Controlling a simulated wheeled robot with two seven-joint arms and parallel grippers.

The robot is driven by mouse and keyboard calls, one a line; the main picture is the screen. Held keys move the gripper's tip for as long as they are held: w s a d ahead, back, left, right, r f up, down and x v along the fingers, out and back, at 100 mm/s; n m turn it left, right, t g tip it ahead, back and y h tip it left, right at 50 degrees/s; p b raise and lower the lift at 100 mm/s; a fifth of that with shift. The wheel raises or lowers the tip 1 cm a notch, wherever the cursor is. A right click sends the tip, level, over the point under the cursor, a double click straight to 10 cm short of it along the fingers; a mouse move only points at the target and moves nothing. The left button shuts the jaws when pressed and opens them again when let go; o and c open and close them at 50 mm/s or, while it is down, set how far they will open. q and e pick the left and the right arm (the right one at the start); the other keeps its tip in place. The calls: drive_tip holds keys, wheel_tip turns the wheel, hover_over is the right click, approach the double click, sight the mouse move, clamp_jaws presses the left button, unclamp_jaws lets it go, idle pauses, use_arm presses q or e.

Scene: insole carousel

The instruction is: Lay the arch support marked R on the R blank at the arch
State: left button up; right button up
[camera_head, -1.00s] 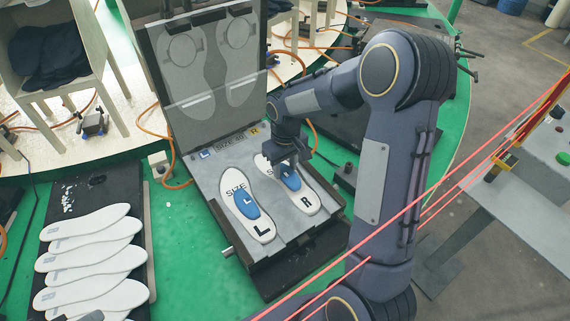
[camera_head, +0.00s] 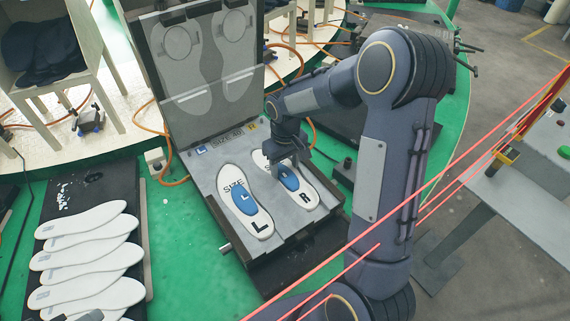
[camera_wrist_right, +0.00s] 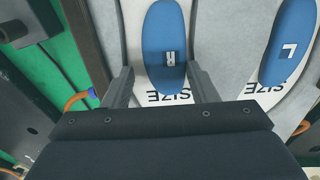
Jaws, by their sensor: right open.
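The R blank (camera_head: 306,195) is a white insole lying in the right half of the open grey press, marked with a black R. The blue arch support marked R (camera_wrist_right: 165,35) lies on that blank in the right wrist view; in the head view part of it (camera_head: 288,180) is hidden by my gripper. My right gripper (camera_head: 290,165) is over the blank. Its two fingers (camera_wrist_right: 162,85) stand apart on either side of the support's near end, with a gap to it. The L blank (camera_head: 262,229) beside it carries a blue support marked L (camera_head: 244,202). My left gripper is not clearly seen.
The press lid (camera_head: 205,60) stands open behind. Several white insoles (camera_head: 85,255) lie on a black tray at the left. A chair-like stand (camera_head: 60,60) with dark cloth is at the back left. Pink lines cross the lower right.

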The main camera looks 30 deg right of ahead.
drive_tip(key=shift+a, duration=0.45)
drive_tip(key=shift+w+r, duration=0.1)
drive_tip(key=shift+r, duration=0.35)
drive_tip(key=r, duration=0.5)
drive_tip(key=shift+d+r, duration=0.2)
drive_tip(key=shift+r, duration=0.15)
drive_tip(key=shift+d+r, duration=0.15)
drive_tip(key=shift+r, duration=0.5)
drive_tip(key=shift+d, duration=0.1)
drive_tip(key=s+a+r+m+t+y, duration=0.1)
drive_tip(key=s+a+r+t, duration=0.1)
drive_tip(key=s, duration=0.9)
drive_tip(key=s+a+r+m+t+y, duration=0.1)
drive_tip(key=s+a+r+t+y, duration=0.1)
drive_tip(key=s+a, duration=0.4)
drive_tip(key=s+r+t, duration=0.1)
drive_tip(key=s+r, duration=0.1)
drive_tip(key=s, duration=0.3)
drive_tip(key=shift+s+t+y, duration=0.2)
drive_tip(key=shift+t+y, duration=0.1)
